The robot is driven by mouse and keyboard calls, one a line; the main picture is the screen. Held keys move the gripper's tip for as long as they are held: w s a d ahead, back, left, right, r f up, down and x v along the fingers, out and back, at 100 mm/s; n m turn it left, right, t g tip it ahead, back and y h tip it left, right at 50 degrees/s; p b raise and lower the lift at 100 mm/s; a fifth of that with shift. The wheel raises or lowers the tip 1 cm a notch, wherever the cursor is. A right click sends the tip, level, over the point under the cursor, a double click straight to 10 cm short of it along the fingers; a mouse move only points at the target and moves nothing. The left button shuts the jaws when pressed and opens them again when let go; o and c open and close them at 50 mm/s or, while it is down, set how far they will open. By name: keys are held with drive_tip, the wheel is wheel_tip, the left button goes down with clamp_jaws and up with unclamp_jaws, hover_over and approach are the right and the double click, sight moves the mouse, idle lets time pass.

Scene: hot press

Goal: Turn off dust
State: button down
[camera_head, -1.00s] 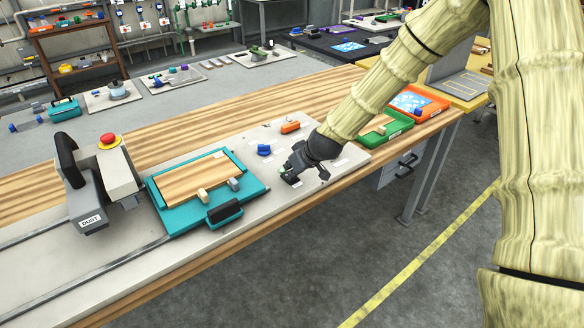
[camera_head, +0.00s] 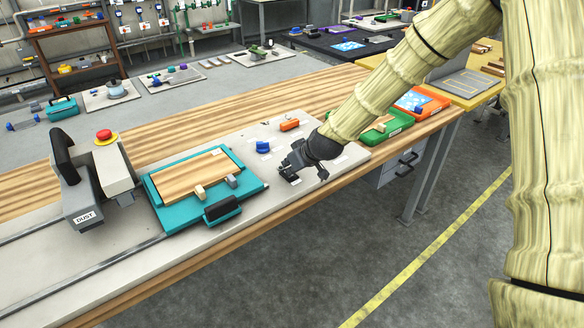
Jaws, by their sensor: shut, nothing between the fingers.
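A grey unit labelled DUST (camera_head: 85,217) stands at the left of the bench, with a black handle and a red button (camera_head: 104,136) beside it. My gripper (camera_head: 284,173) is shut and empty, pointing down at the light grey panel (camera_head: 235,147) right of the teal fixture. Its fingertips are at a small dark switch-like part (camera_head: 290,179) with a white label near it. The fingers partly hide this part, so its position and any contact are unclear. A blue knob (camera_head: 263,147) and an orange switch (camera_head: 289,125) sit on the panel behind my gripper.
A teal fixture (camera_head: 180,217) with a wooden board and a black handle lies left of my gripper. A green tray (camera_head: 396,127) and an orange tray (camera_head: 436,101) lie to the right. The bench front edge is close by.

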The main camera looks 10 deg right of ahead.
drive_tip(key=shift+w+a+r, duration=0.1)
drive_tip(key=shift+w+a, duration=0.15)
drive_tip(key=shift+w, duration=0.15)
drive_tip(key=shift+r+p, duration=0.3)
drive_tip(key=r+p, duration=0.2)
drive_tip(key=r, duration=0.2)
drive_tip(key=shift+s+d+p, duration=0.1)
drive_tip(key=shift+s+p, duration=0.15)
drive_tip(key=shift+p, duration=0.15)
drive_tip(key=s+d+r+b, duration=0.3)
drive_tip(key=s+r, duration=0.2)
drive_tip(key=s, duration=0.2)
drive_tip(key=shift+s+r, duration=0.15)
drive_tip(key=shift+r, duration=0.1)
